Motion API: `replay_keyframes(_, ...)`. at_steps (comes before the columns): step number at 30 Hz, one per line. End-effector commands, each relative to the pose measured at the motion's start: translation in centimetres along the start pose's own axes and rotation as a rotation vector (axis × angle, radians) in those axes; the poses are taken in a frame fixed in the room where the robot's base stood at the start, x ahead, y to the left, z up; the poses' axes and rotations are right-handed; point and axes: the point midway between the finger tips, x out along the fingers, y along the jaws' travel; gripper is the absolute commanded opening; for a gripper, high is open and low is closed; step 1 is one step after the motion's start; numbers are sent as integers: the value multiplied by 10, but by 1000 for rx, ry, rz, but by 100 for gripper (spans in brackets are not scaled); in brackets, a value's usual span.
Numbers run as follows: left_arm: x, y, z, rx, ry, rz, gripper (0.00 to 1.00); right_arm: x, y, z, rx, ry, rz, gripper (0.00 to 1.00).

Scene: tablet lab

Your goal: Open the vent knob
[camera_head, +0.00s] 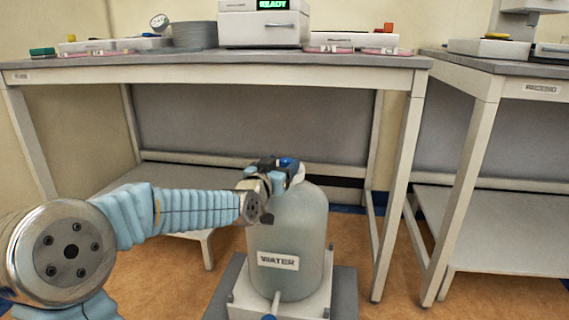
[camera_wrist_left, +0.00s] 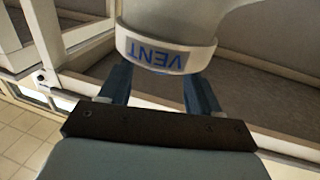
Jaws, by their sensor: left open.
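In the left wrist view, the vent's white ring (camera_wrist_left: 150,40) with a blue VENT label shows upside down at the top. My left gripper (camera_head: 288,172) is at the bottle's top and hides most of the neck in the head view. Its blue fingers are apart in the left wrist view (camera_wrist_left: 158,80), one on each side of the labelled ring. I cannot tell whether they touch it. My right gripper is not in view.
The bottle sits in a white holder on a grey base (camera_head: 345,293). A second table (camera_head: 515,70) is at right.

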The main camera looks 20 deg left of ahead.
Motion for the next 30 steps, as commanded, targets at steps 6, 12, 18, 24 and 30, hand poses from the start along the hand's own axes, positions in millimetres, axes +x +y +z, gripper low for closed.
replay_keyframes(6, 18, 0, 1, -1, -1, 1, 63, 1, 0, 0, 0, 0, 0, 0)
replay_keyframes(12, 19, 0, 0, 0, -1, 1, 63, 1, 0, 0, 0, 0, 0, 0)
replay_keyframes(18, 19, 0, 0, 0, -1, 1, 43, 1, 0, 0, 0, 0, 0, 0)
replay_keyframes(24, 19, 0, 0, 0, 0, 1, 12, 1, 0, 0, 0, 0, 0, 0)
replay_keyframes(30, 19, 1, 0, 0, 0, -4, 7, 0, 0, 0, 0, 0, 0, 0)
